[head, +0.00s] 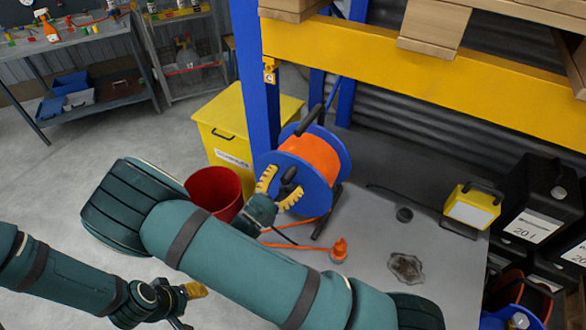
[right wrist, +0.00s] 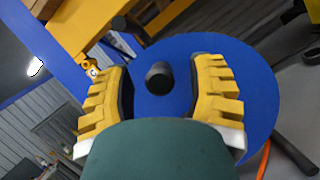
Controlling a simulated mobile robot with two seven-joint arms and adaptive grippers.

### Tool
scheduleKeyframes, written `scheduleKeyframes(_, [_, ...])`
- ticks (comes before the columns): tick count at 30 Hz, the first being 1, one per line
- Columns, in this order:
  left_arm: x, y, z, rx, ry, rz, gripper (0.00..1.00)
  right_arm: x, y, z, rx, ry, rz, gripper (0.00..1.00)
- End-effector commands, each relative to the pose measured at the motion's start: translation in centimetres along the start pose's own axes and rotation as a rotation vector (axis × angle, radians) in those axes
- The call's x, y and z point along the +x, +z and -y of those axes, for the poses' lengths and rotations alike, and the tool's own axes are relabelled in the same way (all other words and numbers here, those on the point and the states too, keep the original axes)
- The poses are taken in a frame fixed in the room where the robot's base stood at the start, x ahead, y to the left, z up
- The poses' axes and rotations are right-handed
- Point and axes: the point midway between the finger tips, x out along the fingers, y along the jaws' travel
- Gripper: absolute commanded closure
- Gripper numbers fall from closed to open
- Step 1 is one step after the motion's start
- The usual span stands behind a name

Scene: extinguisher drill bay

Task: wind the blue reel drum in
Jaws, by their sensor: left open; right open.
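The blue reel drum (head: 336,147), wound with orange cable (head: 317,152), stands on a dark frame beside the blue rack post. Its blue side disc fills the right wrist view (right wrist: 245,75). A dark crank knob (head: 289,175) sticks out from the disc. My right gripper (head: 279,188) is open at the disc. In the right wrist view, the knob (right wrist: 160,78) shows between the spread yellow fingers, with gaps on both sides.
Orange cable runs out to an orange plug (head: 339,250) on the grey surface. A red bucket (head: 213,188) and yellow bin (head: 228,115) stand left of the reel. A yellow lamp (head: 470,209) and black canisters (head: 540,200) are at right. The yellow rack beam (head: 400,70) spans above.

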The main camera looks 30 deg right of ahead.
Motion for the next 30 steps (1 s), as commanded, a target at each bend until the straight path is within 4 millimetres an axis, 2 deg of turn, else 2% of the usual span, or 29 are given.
scheduleKeyframes(3, [-0.2, 0.0, -0.1, 0.000, 0.001, 0.000, 0.44, 1.6, 0.0, 0.0, 0.001, -0.001, 0.001, 0.45])
scheduleKeyframes(7, [-0.2, 0.0, -0.1, 0.000, 0.001, 0.000, 0.44, 2.7, 0.0, 0.0, 0.001, -0.001, 0.000, 0.45])
scheduleKeyframes(17, [-0.2, 0.0, -0.1, 0.000, 0.001, 0.000, 0.44, 3.0, 0.0, 0.0, 0.001, 0.000, 0.000, 0.45])
scheduleKeyframes(18, [-0.2, 0.0, -0.1, 0.000, 0.001, 0.000, 0.44, 3.0, 0.0, 0.0, 0.001, 0.000, 0.000, 0.43])
scheduleKeyframes(23, [-0.2, 0.0, -0.1, 0.000, 0.001, 0.000, 0.44, 3.0, 0.0, 0.0, 0.001, 0.000, 0.000, 0.99])
scheduleKeyframes(30, [-0.2, 0.0, -0.1, 0.000, 0.001, 0.000, 0.44, 3.0, 0.0, 0.0, 0.001, 0.000, 0.000, 1.00])
